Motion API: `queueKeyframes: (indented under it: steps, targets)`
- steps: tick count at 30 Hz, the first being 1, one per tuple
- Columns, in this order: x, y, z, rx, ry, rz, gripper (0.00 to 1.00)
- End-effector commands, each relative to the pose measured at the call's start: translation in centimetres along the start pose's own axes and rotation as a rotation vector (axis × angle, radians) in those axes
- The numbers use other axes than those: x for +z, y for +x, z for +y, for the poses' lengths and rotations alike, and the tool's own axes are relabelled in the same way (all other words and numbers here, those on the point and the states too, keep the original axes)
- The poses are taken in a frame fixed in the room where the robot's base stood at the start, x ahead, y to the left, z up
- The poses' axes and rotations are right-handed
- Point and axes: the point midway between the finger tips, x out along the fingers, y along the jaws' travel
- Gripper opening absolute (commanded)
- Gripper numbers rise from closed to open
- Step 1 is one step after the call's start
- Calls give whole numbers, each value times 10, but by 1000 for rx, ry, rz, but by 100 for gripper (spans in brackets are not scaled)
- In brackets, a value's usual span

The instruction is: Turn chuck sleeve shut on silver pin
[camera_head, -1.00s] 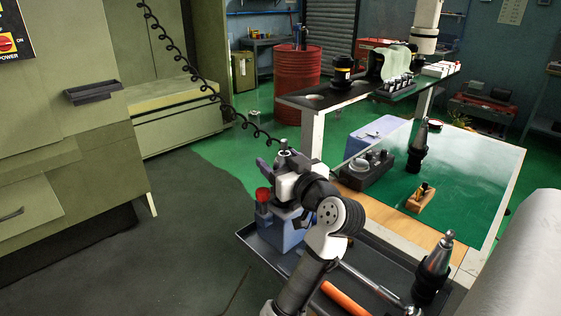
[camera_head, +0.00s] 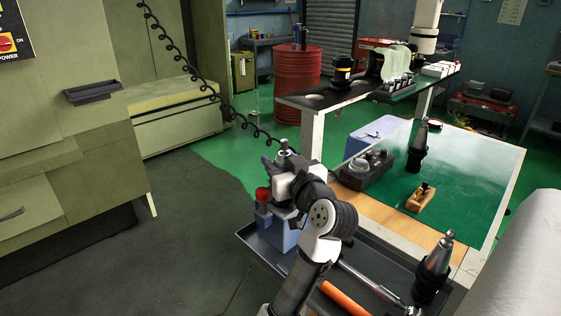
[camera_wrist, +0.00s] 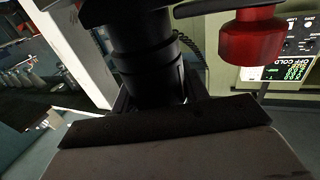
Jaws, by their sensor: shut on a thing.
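The chuck sleeve (camera_wrist: 145,55) is a dark ribbed cylinder, upright, filling the upper middle of the wrist view. My gripper (camera_head: 278,170) is shut on it, with the jaws to either side of its lower part. In the head view my gripper and wrist hide most of the sleeve. The silver pin (camera_head: 284,144) shows as a small grey tip above my gripper. How deep it sits in the chuck is hidden. Below my gripper is a blue-grey block (camera_head: 287,236) on the tray.
A red knob (camera_head: 262,194) stands close left of my gripper; the wrist view shows it too (camera_wrist: 252,38). The dark tray (camera_head: 262,246) also holds an orange-handled tool (camera_head: 345,299) and a tapered holder (camera_head: 434,268). A coiled cable (camera_head: 225,108) hangs behind. Floor at left is clear.

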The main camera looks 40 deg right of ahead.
Motion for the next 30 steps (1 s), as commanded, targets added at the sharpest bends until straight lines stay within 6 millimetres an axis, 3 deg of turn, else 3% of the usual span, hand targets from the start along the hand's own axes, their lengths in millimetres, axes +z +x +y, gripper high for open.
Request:
queueKeyframes:
  steps: [30]
  targets:
    - [1,-4,11,837,0,2,22]
